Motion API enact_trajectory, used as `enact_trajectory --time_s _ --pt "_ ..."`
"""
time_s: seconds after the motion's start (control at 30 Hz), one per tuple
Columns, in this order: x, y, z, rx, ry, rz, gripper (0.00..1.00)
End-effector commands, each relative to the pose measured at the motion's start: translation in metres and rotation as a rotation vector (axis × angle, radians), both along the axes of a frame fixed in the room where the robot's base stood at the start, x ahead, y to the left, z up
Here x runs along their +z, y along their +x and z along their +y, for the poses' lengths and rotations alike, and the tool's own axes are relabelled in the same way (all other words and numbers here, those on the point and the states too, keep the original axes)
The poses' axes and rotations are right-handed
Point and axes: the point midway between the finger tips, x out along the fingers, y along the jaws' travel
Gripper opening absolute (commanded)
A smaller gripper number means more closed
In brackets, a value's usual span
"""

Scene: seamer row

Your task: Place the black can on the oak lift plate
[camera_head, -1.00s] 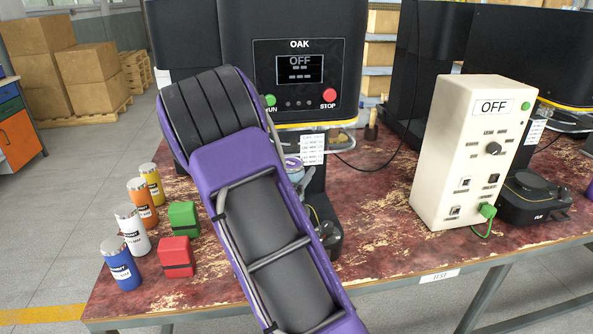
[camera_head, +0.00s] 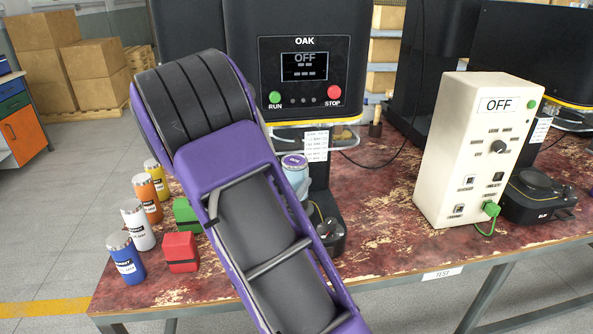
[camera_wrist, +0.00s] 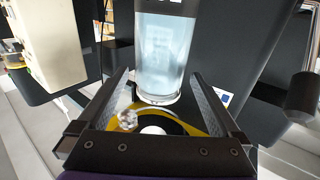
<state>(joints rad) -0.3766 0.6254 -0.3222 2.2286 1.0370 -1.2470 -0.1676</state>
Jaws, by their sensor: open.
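I see no black can in either current view. The OAK machine (camera_head: 304,75) stands at the back of the bench, its screen reading OFF. Its black base (camera_head: 329,238) shows partly behind my arm. My gripper (camera_wrist: 160,82) is open, with its two fingers apart; in the head view my purple arm hides it. Between and beyond the fingers is a pale-blue, glassy cylinder (camera_wrist: 165,55); I cannot tell whether the fingers touch it. Below it lies a black disc (camera_wrist: 172,127) with a white centre and yellow edging; I cannot tell whether this is the lift plate.
Yellow, orange, white (camera_head: 138,226) and blue (camera_head: 126,258) cans stand at the bench's left. Green (camera_head: 186,215) and red (camera_head: 181,252) blocks sit beside them. A cream control box (camera_head: 470,150) reading OFF stands right. Worn red bench surface (camera_head: 385,225) is clear between.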

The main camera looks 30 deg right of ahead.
Motion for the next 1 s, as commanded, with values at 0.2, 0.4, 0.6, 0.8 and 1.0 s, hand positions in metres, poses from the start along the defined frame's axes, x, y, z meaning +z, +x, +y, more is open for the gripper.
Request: enact_trajectory --time_s 0.2,0.4,0.6,0.8,1.0 --pt "0.0 -0.023 0.028 0.002 0.0 0.0 1.0" --pt "0.0 -0.031 0.036 0.0 -0.001 -0.001 1.0" --pt "0.0 -0.031 0.036 0.0 -0.001 -0.001 1.0" --pt "0.0 -0.031 0.036 0.0 -0.001 -0.001 1.0" --pt "0.016 -0.012 0.049 0.066 -0.003 -0.024 1.0"
